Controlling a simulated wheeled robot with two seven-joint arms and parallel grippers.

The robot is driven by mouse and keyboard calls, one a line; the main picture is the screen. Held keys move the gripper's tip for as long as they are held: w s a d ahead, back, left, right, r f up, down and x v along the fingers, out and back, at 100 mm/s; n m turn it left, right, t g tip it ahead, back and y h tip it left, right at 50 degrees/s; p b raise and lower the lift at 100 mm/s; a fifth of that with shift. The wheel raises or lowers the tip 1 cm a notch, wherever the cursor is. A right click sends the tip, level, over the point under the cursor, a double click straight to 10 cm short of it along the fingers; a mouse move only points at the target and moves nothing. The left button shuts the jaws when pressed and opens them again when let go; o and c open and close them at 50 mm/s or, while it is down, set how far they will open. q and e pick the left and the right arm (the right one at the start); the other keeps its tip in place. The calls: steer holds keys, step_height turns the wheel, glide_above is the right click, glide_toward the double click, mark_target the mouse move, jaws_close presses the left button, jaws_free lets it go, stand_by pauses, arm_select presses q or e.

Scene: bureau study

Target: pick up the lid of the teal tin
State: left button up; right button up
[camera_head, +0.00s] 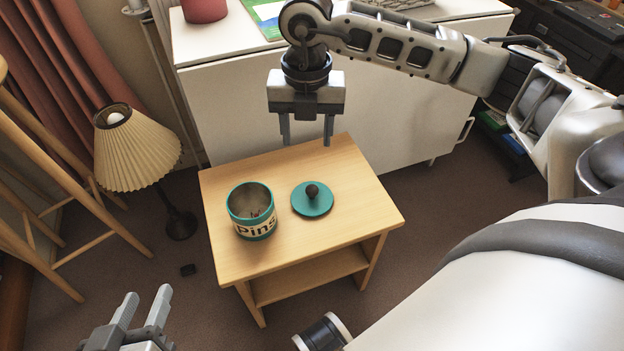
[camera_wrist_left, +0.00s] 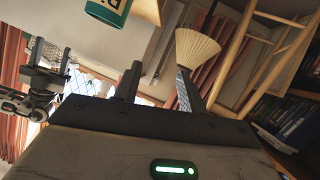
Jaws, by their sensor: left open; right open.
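The teal lid (camera_head: 312,199) with a dark round knob lies flat on the small wooden table, to the right of the tin. The teal tin (camera_head: 251,212), labelled "Pins", stands open and upright on the table; part of it shows at the top of the left wrist view (camera_wrist_left: 108,12). My right gripper (camera_head: 306,142) is open and empty, pointing down near the table's back edge, behind the lid. My left gripper (camera_head: 143,305) is open and empty at the lower left, in front of and below the table; its fingers also show in the left wrist view (camera_wrist_left: 158,88).
The wooden table (camera_head: 350,225) has bare top around the lid. A white cabinet (camera_head: 400,130) stands behind it. A lamp with a pleated shade (camera_head: 135,150) and a wooden easel-like frame (camera_head: 50,190) stand on the left.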

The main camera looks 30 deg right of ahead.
steer(key=b, duration=0.3)
glide_above(312, 188)
steer(key=f, duration=1)
steer(key=shift+a+f, duration=0.2)
steer(key=shift+a, duration=0.15)
steer(key=f, duration=0.1)
steer(key=f+b, duration=0.1)
steer(key=f, duration=0.1)
steer(key=f+b, duration=0.1)
steer(key=f, duration=0.1)
steer(key=shift+d, duration=0.35)
steer(key=shift+f, duration=0.1)
arm_select(q)
steer(key=shift+w+d+r+n+t+h, duration=0.1)
steer(key=shift+d+r+n+t+h, duration=0.25)
steer(key=shift+r+t+h, duration=0.2)
steer(key=shift+w+d+r+n+t+h, duration=0.1)
steer(key=shift+d+r+n+t+h, duration=0.15)
steer(key=shift+d+r+t+h, duration=0.3)
arm_select(e)
steer(key=c, duration=1.1)
